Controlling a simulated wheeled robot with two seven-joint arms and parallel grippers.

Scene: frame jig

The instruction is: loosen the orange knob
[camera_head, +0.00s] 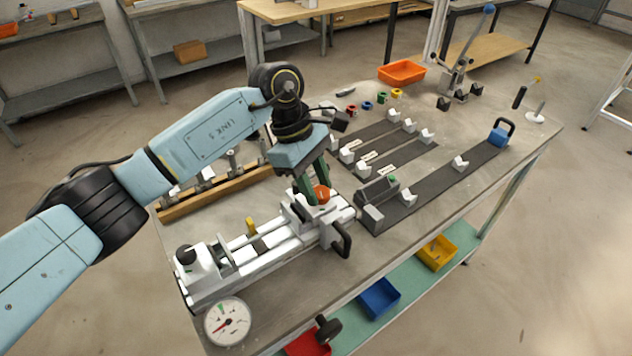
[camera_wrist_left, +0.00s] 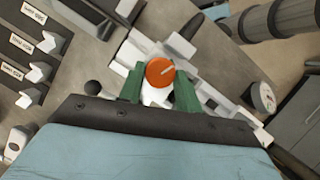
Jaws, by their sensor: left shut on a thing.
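The orange knob (camera_head: 321,193) sits on top of the white jig (camera_head: 290,226) near the right end of its rails. It shows as a round orange disc with a pale line across it in the left wrist view (camera_wrist_left: 160,71). My left gripper (camera_head: 313,190) points down at the knob, and its green fingers (camera_wrist_left: 159,86) are on either side of it, shut on it. The fingers hide part of the knob's sides. My right gripper is in neither view.
A dial gauge (camera_head: 228,321) lies at the table's front left corner. A black handle (camera_head: 341,239) sticks out at the jig's right end. Dark fixture strips with white blocks (camera_head: 460,163) lie to the right. An orange bin (camera_head: 402,73) stands at the back. Bare table lies between the strips.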

